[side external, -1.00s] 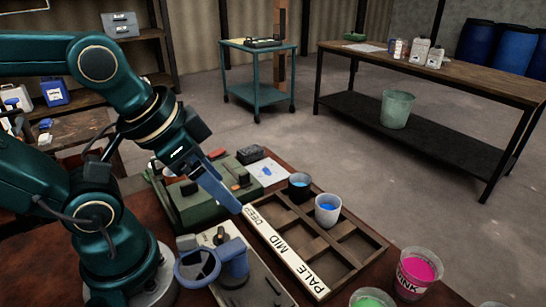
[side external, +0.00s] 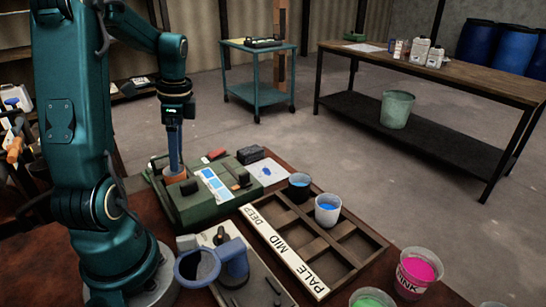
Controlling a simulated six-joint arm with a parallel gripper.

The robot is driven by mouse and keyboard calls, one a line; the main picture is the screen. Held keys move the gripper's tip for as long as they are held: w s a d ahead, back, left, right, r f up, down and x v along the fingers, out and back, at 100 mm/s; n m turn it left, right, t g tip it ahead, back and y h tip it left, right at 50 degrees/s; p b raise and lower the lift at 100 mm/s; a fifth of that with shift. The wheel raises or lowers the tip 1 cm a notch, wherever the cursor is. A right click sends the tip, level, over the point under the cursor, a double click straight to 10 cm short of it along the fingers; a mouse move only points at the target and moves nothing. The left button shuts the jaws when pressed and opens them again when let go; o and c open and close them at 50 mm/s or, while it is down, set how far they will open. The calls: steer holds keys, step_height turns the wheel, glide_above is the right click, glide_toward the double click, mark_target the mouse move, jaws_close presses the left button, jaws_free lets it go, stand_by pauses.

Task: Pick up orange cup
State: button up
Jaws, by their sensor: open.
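An orange cup (side external: 177,178), small in the side view, stands at the left end of the green machine (side external: 205,205). My gripper (side external: 175,168) points straight down at the cup, its blue fingers reaching the cup's rim. The jaws are open. I cannot tell whether the fingertips are inside the rim, around it or just above it. The fingers and the small size hide the cup's inside.
Pink (side external: 418,276) and green (side external: 371,300) tubs stand at front right. A blue-grey vessel (side external: 198,270) stands in front of the machine.

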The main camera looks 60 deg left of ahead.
mark_target(170, 178)
steer(key=shift+s+a+f, duration=0.2)
steer(key=shift+s+f, duration=0.25)
steer(key=shift+f, duration=0.05)
steer(key=shift+s+a+f, duration=0.1)
steer(key=shift+s+f, duration=0.05)
steer(key=shift+f, duration=0.95)
steer(key=shift+s+f, duration=0.1)
steer(key=shift+f, duration=1)
steer(key=c, duration=1.2)
